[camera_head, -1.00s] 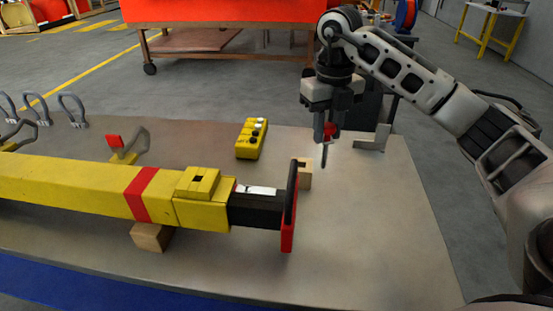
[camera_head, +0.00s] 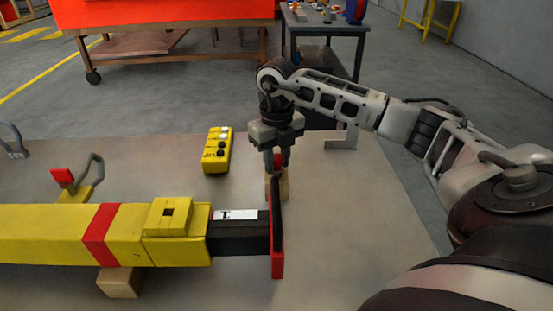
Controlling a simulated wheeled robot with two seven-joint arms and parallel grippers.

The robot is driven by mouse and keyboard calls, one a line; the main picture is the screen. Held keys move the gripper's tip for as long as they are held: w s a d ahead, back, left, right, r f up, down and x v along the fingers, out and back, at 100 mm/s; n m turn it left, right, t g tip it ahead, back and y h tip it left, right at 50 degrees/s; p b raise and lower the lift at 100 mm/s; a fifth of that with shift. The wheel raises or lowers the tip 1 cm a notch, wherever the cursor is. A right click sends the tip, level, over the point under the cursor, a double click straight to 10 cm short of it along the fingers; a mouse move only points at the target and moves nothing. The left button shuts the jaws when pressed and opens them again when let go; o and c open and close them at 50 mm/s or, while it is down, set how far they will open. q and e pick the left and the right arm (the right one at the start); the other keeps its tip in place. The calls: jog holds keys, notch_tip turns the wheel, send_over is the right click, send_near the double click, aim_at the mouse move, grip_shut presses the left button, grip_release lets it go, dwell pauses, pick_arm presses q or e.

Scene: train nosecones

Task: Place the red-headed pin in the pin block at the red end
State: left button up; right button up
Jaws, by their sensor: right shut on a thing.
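The pin block (camera_head: 284,186) is a small light-wood block standing on the table just behind the red end plate (camera_head: 278,262) of the yellow beam. My right gripper (camera_head: 277,163) points down directly above the block and is shut on the red-headed pin (camera_head: 279,160). A little of the pin's red head shows between the fingers. The pin's shaft cannot be made out against the block and the dark plate, so I cannot tell whether its tip is inside the block. My left gripper is not in view.
The yellow beam (camera_head: 60,232) with a red band and black end section lies across the left on wooden supports (camera_head: 120,282). A yellow button box (camera_head: 217,150) lies behind it. A grey bracket (camera_head: 343,138) stands behind right. The table right of the plate is clear.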

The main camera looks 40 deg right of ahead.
jog(key=shift+f, duration=0.2)
jog(key=shift+f, duration=0.1)
jog(key=o, duration=1.1)
notch_tip(320, 180, up, 12)
jog(key=shift+r, duration=0.15)
